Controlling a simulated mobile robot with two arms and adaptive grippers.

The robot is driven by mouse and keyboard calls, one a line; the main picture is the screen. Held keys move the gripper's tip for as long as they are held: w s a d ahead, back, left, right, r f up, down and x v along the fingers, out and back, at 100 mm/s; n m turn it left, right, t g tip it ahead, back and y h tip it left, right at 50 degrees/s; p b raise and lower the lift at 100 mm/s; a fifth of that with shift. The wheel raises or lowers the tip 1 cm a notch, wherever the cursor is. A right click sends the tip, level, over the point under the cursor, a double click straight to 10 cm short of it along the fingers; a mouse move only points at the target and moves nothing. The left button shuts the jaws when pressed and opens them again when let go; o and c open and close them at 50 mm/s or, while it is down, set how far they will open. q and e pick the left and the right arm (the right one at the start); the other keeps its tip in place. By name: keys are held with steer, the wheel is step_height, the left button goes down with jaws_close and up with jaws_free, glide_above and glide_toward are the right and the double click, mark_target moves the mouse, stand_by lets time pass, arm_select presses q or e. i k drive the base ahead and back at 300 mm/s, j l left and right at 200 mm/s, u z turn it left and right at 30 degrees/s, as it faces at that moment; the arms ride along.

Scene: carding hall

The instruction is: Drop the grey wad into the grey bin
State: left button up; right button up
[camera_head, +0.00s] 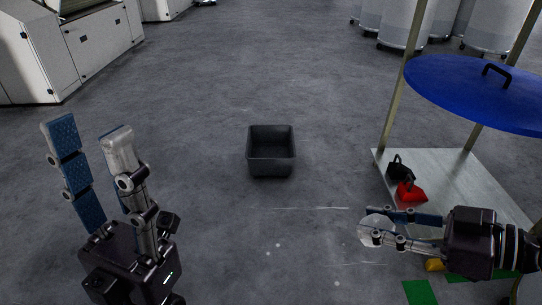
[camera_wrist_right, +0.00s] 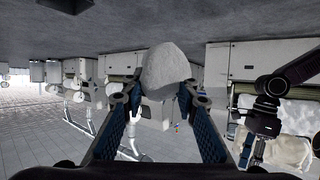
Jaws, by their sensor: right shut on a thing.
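The grey bin (camera_head: 271,168) is a dark, open box standing on the floor in the middle of the head view. It looks empty. My right gripper (camera_head: 380,230) is shut on the pale grey wad (camera_head: 369,232), to the right of the bin and nearer to me. In the right wrist view the wad (camera_wrist_right: 167,70) is a rounded lump between the fingertips of my right gripper (camera_wrist_right: 160,92). My left gripper (camera_head: 84,136) is open and empty at the left, fingers pointing up, apart from the bin.
A cart with posts, a blue round lid (camera_head: 478,92) and a pale shelf (camera_head: 452,180) stands at the right. A red scoop-like thing (camera_head: 411,192) lies on the shelf. White machines (camera_head: 78,48) and grey drums (camera_head: 402,22) are farther back. The floor around the bin is clear.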

mark_target(270, 155)
steer(key=i+u, duration=0.1)
steer(key=i, duration=0.35)
steer(key=i+l+u, duration=0.1)
steer(key=i, duration=0.35)
steer(key=i+l+u, duration=0.1)
steer(key=i, duration=0.35)
steer(key=i+l+u, duration=0.15)
steer(key=i, duration=0.3)
steer(key=i+l+u, duration=0.1)
steer(key=i+l, duration=0.2)
steer(key=i, duration=0.15)
